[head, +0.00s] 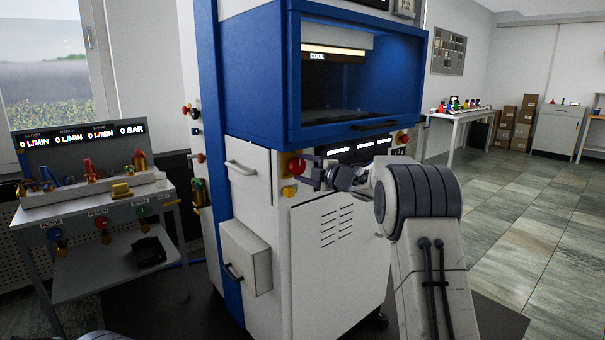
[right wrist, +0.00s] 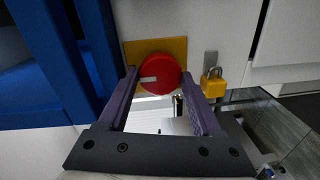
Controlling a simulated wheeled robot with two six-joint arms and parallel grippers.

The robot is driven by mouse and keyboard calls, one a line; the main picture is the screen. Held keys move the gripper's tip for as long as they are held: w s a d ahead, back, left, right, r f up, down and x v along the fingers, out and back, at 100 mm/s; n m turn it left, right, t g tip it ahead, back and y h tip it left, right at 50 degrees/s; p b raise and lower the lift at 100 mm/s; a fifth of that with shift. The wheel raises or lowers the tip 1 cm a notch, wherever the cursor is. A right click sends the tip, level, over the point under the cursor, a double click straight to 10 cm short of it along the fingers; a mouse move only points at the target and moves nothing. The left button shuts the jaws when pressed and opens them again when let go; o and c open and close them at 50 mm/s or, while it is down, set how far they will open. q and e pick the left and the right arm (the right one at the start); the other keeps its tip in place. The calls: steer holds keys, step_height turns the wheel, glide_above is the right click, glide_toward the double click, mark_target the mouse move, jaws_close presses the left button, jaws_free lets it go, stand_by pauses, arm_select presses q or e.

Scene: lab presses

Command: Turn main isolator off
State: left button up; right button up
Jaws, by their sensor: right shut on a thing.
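The main isolator is a round red knob (head: 296,165) on the front of the white and blue press, just below its blue chamber. In the right wrist view the red knob (right wrist: 154,74) sits on a yellow plate (right wrist: 130,50), with a white mark pointing to the left of that picture. A yellow padlock (right wrist: 213,84) hangs beside it; in the head view the padlock (head: 290,190) is below the knob. My right gripper (head: 308,169) is shut on the knob, one finger on each side. My left gripper is out of view.
A bench (head: 90,207) with flow displays, valves and coloured knobs stands at the left. The press has a protruding white box (head: 246,257) low on its side. A far table (head: 458,115) and cardboard boxes stand at the back right. The tiled floor at the right is clear.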

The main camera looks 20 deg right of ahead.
steer(key=shift+f, duration=0.1)
stand_by(0.4)
steer(key=o, duration=1.4)
